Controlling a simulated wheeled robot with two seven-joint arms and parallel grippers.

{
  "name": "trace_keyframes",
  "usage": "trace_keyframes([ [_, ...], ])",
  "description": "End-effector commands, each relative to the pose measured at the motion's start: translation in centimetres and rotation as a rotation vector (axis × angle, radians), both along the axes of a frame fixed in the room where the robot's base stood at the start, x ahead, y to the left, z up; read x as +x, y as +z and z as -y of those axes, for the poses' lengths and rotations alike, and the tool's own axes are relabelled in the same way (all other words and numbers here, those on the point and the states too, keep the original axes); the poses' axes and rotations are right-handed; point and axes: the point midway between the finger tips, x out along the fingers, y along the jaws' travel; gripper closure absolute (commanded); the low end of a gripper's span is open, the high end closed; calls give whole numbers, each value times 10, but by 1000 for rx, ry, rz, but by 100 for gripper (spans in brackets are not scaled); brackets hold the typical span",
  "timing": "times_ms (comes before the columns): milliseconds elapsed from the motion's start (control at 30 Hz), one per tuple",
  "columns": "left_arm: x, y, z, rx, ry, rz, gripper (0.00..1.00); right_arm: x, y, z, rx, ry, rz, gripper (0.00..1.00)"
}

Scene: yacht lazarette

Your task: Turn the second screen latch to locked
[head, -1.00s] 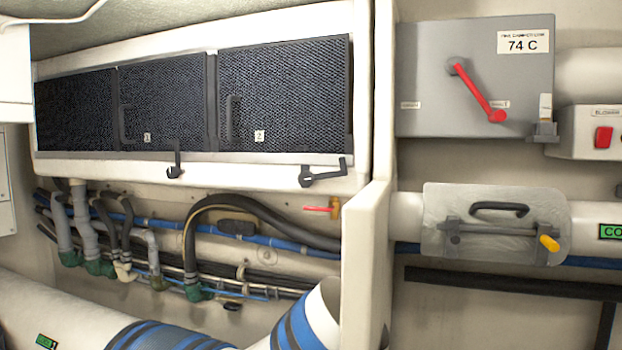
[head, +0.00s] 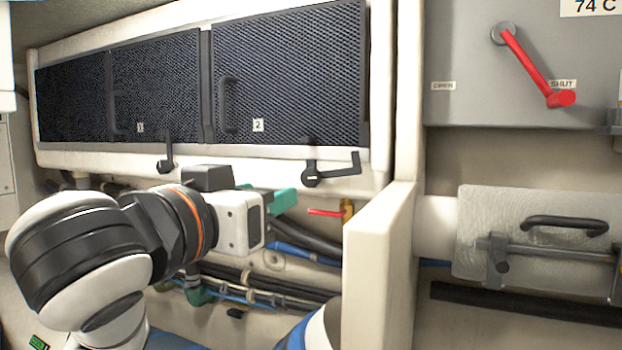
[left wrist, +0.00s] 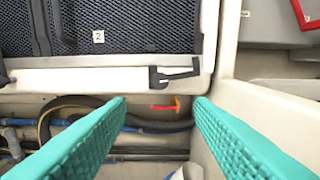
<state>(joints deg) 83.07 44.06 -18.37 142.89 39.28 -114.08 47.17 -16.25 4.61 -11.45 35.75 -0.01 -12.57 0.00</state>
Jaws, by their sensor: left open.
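The second screen latch (head: 331,172) is a black lever on the pale sill below the screen panel marked 2 (head: 290,75). Its arm runs to the right from the pivot and its end turns up. The latch also shows in the left wrist view (left wrist: 174,75), beyond the fingertips and slightly above the gap between them. My left gripper (head: 284,201) is in front of the sill, below and left of the latch, apart from it. Its teal fingers are spread and empty in the left wrist view (left wrist: 160,101). My right gripper is not in view.
The first screen's latch (head: 166,158) is left of the second one. A red-handled valve (head: 330,212) lies just below the second latch. A pale partition (head: 377,260) juts out at the right. Hoses and pipes (head: 275,280) run below the sill.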

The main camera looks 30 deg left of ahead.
Motion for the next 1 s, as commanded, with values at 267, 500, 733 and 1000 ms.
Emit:
trace_keyframes([
  [267, 26, 5, -2, 0, 3, -8, 52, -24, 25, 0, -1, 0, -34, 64],
  [500, 55, 7, -4, 2, 3, -8, 52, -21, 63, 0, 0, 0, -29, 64],
  [733, 83, 6, -5, 1, 2, -6, 52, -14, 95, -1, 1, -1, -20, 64],
  [1000, 113, 1, -7, -1, -1, -1, 52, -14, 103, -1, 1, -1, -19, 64],
])
